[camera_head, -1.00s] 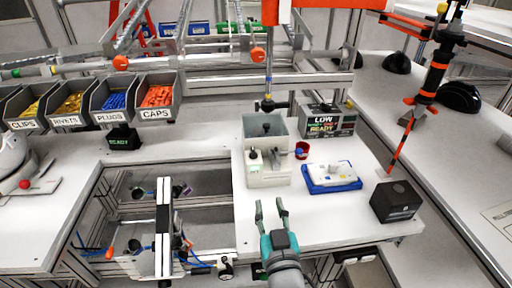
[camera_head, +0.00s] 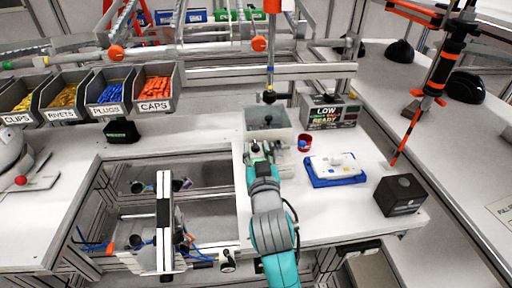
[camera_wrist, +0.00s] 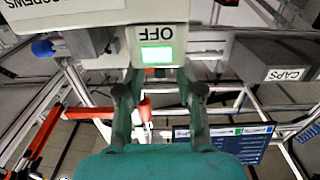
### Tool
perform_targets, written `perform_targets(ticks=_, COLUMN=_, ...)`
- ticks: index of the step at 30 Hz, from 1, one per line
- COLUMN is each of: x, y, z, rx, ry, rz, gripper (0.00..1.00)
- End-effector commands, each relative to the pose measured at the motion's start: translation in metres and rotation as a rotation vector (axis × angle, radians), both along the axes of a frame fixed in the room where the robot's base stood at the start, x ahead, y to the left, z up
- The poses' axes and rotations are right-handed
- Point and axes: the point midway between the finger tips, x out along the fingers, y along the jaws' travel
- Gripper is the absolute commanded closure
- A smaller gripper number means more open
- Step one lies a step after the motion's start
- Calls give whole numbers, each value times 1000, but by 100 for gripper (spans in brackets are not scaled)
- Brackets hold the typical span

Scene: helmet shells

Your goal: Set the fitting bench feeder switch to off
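The fitting bench feeder (camera_head: 268,118) is a pale box with an open bin on top, standing on the white bench. My gripper (camera_head: 261,152) is at its front and hides most of the lower front, including the switch area. In the wrist view the feeder's pale front (camera_wrist: 210,12) carries an upside-down OFF label (camera_wrist: 157,33) beside a lit green window (camera_wrist: 157,53). I cannot make out the switch lever or whether the fingers touch the front.
A display box (camera_head: 330,112) reads LOW and READY. Bins of caps (camera_head: 155,107) and other parts are at left. An open frame gap lies left of the feeder.

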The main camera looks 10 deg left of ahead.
Motion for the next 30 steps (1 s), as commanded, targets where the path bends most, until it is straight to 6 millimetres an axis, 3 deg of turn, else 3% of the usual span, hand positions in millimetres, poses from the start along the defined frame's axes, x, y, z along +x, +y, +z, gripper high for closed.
perform_targets(ticks=5, x=12, y=3, z=0, rx=0, ry=0, rz=0, gripper=64)
perform_targets(ticks=14, x=14, y=4, z=0, rx=0, ry=1, rz=0, gripper=64)
perform_targets(ticks=18, x=13, y=4, z=0, rx=0, ry=1, rz=0, gripper=96)
perform_targets(ticks=19, x=13, y=4, z=0, rx=0, ry=1, rz=0, gripper=100)
perform_targets(ticks=30, x=13, y=5, z=0, rx=-1, ry=1, rz=-24, gripper=100)
